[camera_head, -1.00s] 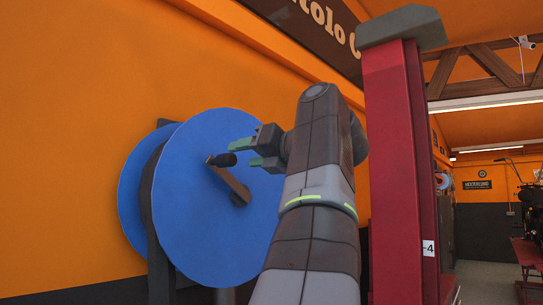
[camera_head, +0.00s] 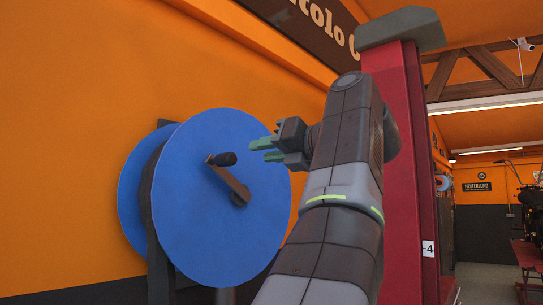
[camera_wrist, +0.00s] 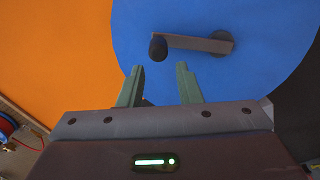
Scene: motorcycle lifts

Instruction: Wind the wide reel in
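The wide reel (camera_head: 190,225) has two big blue discs on a dark stand in front of the orange wall. A crank arm (camera_head: 233,184) runs from its hub up and left to a dark knob (camera_head: 222,159). My gripper (camera_head: 260,150) is to the right of the knob, apart from it, with its green fingers pointing left. In the wrist view my gripper (camera_wrist: 158,80) has its two fingers spread with nothing between them. The knob (camera_wrist: 158,47) is beyond the fingertips, and the crank arm (camera_wrist: 195,43) leads right to the hub.
A red lift post (camera_head: 395,170) stands close to the right of my arm. A red and blue reel (camera_wrist: 8,125) with a hose shows at the lower left in the wrist view. A motorcycle (camera_head: 530,200) stands at the far right.

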